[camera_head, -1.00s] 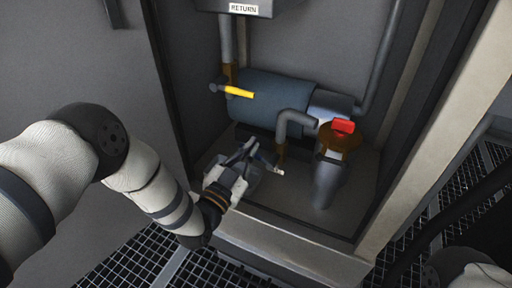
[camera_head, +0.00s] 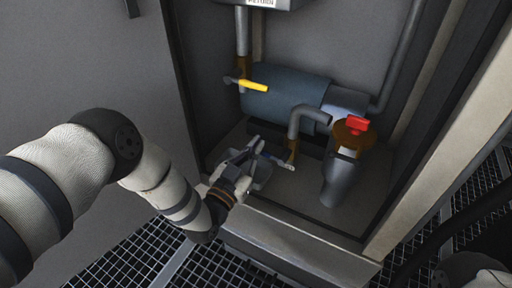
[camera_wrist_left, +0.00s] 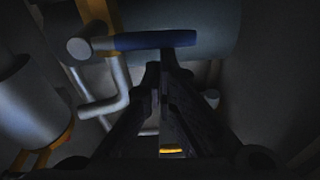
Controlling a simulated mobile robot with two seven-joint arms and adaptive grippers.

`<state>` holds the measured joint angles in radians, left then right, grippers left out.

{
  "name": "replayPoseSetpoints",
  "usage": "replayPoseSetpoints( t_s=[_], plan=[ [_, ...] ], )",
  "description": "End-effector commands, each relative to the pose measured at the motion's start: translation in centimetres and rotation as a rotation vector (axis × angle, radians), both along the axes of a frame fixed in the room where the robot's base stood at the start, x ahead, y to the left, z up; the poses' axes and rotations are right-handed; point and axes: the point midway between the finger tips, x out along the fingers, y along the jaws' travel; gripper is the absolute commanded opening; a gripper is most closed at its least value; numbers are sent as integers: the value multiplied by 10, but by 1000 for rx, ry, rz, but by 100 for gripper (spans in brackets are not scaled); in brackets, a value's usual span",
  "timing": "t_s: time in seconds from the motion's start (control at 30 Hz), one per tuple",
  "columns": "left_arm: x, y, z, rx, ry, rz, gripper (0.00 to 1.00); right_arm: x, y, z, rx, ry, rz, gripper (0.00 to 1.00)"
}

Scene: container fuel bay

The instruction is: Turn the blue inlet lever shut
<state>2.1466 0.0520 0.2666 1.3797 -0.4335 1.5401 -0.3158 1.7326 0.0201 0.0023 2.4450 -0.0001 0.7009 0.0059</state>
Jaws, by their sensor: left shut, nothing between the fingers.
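The blue inlet lever (camera_head: 276,160) is low in the cabinet, below the pump and beside a brown valve body (camera_head: 293,150). Its handle runs left from a pale end toward my left gripper. In the left wrist view the blue handle (camera_wrist_left: 155,40) lies crosswise just beyond the fingertips. My left gripper (camera_head: 257,143) is shut and empty, close to the handle's left end; in the left wrist view its fingertips (camera_wrist_left: 160,72) point at the handle. Whether they touch it I cannot tell. My right gripper is not in view.
A yellow lever (camera_head: 254,85) is on the upper left pipe, and a red handle (camera_head: 357,125) on the right valve. The grey-blue pump (camera_head: 285,97) lies behind. The cabinet's front sill (camera_head: 290,237) and side walls bound the space.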

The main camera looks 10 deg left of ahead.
Motion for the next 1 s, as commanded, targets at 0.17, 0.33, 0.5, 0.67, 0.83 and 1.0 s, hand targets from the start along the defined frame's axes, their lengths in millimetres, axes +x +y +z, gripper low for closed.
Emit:
replayPoseSetpoints(
  t_s=[0.17, 0.33, 0.5, 0.67, 0.83, 1.0],
  plan=[
    [0, 0, 0, 0, 0, 0, 0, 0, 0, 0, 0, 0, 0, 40],
    [1, 0, 8, 0, -2, 0, 0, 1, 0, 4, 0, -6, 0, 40],
    [13, -1, 56, 1, -12, 1, 0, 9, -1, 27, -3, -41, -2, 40],
    [-37, 16, 36, 1, 4, 1, 0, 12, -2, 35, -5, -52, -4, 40],
    [-71, 26, 29, 0, 1, 1, 0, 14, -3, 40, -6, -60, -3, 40],
    [-83, 29, 19, -27, 14, 5, 0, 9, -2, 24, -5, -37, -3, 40]
  ],
)
